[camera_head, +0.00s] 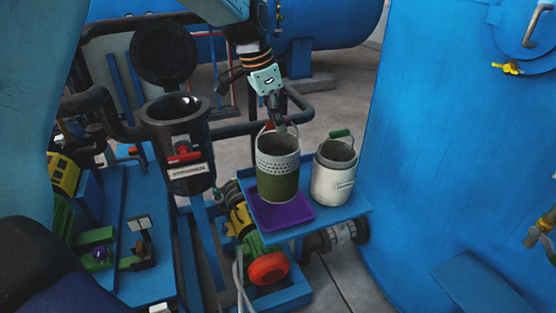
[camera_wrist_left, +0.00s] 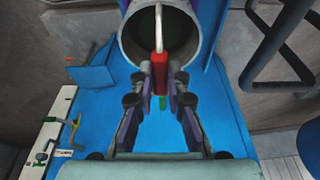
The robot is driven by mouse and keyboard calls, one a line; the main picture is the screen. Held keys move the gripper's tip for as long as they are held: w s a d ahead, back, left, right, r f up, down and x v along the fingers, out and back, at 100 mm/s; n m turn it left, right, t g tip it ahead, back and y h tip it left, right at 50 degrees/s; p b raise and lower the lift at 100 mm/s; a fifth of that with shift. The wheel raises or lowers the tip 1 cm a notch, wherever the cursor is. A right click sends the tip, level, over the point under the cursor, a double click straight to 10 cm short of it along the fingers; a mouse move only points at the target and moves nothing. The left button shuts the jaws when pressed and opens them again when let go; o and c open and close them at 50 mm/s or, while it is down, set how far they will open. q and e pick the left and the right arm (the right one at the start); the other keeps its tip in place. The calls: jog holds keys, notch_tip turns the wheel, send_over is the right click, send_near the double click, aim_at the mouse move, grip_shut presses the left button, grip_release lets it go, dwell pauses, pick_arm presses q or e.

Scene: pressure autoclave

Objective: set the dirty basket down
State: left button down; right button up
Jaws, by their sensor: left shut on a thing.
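A basket with an olive-green lower part and a pale perforated upper band (camera_head: 278,177) hangs from or stands under my left gripper (camera_head: 274,118). The gripper is shut on its red handle grip, which shows between the fingers (camera_wrist_left: 160,78) in the left wrist view. The basket's dark, open mouth (camera_wrist_left: 140,42) is at the top of that view. The basket is upright over a purple pad (camera_head: 283,218) on a blue shelf; I cannot tell whether its bottom touches the pad. My right gripper is not in view.
A white basket (camera_head: 333,183) with a green handle grip stands close on the right, on the blue shelf (camera_head: 352,210). A dark open vessel (camera_head: 186,170) with a raised round lid (camera_head: 163,54) is at left. A big blue wall (camera_head: 440,140) bounds the right.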

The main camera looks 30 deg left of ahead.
pick_arm(q)
notch_tip(320, 180, down, 6)
jog(key=shift+f, duration=0.1)
jog(key=shift+w+f, duration=0.1)
jog(key=shift+w, duration=0.25)
jog(key=c, duration=1.7)
grip_release()
jog(key=shift+f, duration=0.1)
jog(key=shift+c, duration=0.2)
jog(key=o, duration=0.4)
jog(key=shift+s+r, duration=0.2)
jog(key=shift+s, duration=0.1)
jog(key=shift+w+f, duration=0.1)
jog(key=shift+w, duration=0.2)
notch_tip(320, 180, up, 12)
send_over(278, 139)
jog(key=s, duration=0.7)
jog(key=shift+w+a+f, duration=0.1)
jog(key=shift+w+a, duration=0.05)
jog(key=shift+w, duration=0.05)
